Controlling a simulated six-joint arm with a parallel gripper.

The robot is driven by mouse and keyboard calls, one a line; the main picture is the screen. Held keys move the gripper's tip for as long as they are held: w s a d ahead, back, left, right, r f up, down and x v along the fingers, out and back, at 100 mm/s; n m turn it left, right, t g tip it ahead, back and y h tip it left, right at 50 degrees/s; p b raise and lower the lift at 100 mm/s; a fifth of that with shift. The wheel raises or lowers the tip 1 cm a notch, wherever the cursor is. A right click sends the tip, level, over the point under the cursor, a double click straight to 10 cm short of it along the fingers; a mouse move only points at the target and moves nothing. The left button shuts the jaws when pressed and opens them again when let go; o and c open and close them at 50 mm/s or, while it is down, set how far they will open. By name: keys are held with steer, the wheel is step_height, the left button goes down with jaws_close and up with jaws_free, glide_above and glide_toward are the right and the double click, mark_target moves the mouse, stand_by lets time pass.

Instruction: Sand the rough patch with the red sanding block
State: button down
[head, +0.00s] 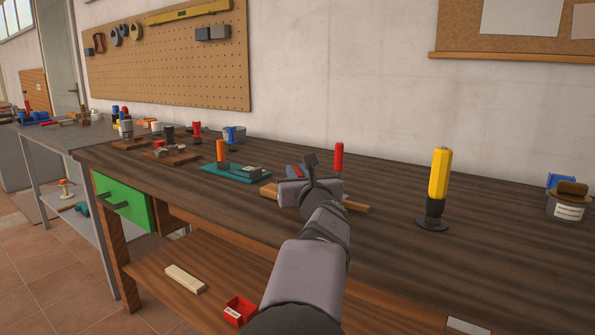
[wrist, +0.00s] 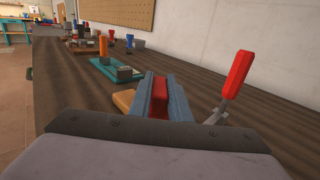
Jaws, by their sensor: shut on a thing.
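My gripper (wrist: 159,88) is shut on the red sanding block (wrist: 158,104), which shows as a red strip between the two blue-grey fingers. In the head view my gripper (head: 296,172) is low over a light wooden board (head: 268,191) on the workbench. The board also shows beside the fingers in the wrist view (wrist: 123,101). My arm and gripper hide most of it. I cannot tell whether the block touches the board. The rough patch cannot be made out.
A red-handled clamp (wrist: 238,74) stands close to the right of my gripper. A teal plate with an orange-handled clamp (head: 236,170) is to the left. A yellow-handled tool (head: 437,188) stands to the right. The dark workbench (head: 400,255) has bare room in front of it.

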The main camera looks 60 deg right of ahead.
steer(key=shift+w+f+b, duration=0.2)
steer(key=shift+w+f, duration=0.05)
steer(key=shift+w, duration=1.85)
steer(key=shift+w+f+b, duration=0.2)
steer(key=shift+w, duration=1.9)
steer(key=shift+s+p, duration=0.35)
steer(key=shift+s, duration=0.55)
steer(key=shift+s+p, duration=0.45)
steer(key=shift+s, duration=3)
step_height(320, 180, up, 8)
steer(key=p, duration=0.6)
steer(key=shift+w+r, duration=0.15)
steer(key=shift+r, duration=0.05)
